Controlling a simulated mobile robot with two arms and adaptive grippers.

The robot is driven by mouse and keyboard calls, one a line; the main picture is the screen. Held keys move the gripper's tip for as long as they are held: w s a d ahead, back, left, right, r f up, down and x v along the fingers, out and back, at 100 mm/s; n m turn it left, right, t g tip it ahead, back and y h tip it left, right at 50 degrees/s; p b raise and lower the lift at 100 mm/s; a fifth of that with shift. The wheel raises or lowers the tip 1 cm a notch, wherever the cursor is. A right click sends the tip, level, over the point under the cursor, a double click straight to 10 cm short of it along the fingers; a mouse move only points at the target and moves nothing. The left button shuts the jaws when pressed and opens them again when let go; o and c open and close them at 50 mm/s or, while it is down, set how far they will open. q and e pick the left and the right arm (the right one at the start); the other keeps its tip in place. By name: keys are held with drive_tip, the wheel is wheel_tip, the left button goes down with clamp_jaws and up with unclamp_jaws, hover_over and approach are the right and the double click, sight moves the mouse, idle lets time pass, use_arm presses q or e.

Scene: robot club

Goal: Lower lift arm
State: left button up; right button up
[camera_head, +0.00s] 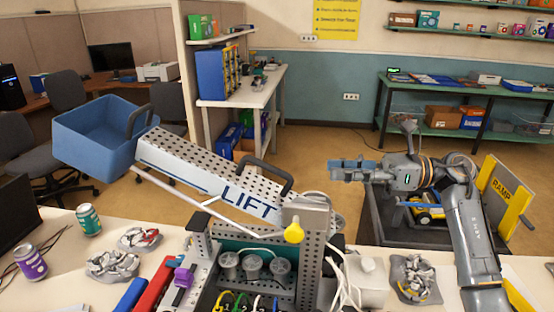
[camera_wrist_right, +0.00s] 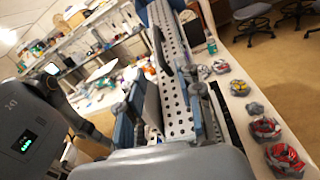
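The lift arm (camera_head: 215,172) is a grey perforated beam marked LIFT, tilted up to the left above the bench. A blue bin (camera_head: 95,135) hangs at its raised far end. A black handle (camera_head: 268,172) stands on top of the beam, near its lower end. My right gripper (camera_head: 335,170) is to the right of this handle, pointing left, apart from it and empty. In the right wrist view its fingers (camera_wrist_right: 172,85) are spread, and the perforated beam (camera_wrist_right: 178,75) shows between and beyond them. My left gripper is not in view.
The bench (camera_head: 60,250) carries cans, small robots and a power box (camera_head: 368,280). A yellow knob (camera_head: 294,233) sits by the lift's post (camera_head: 308,245). A dark bin with a yellow RAMP panel (camera_head: 505,195) stands beyond my right arm. Open floor lies behind.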

drive_tip(key=a, duration=0.1)
drive_tip(key=a+p, duration=0.1)
drive_tip(key=a, duration=0.1)
drive_tip(key=a+p, duration=0.1)
drive_tip(key=a, duration=0.1)
drive_tip(key=shift+a+r, duration=0.25)
drive_tip(key=shift+r, duration=0.15)
drive_tip(key=p, duration=0.2)
approach(244, 177)
drive_tip(key=a+r, duration=0.2)
drive_tip(key=r, duration=0.1)
drive_tip(key=shift+s, duration=0.15)
drive_tip(key=shift+a+f, duration=0.2)
drive_tip(key=shift+a, duration=0.45)
drive_tip(key=shift+c, duration=0.4)
clamp_jaws()
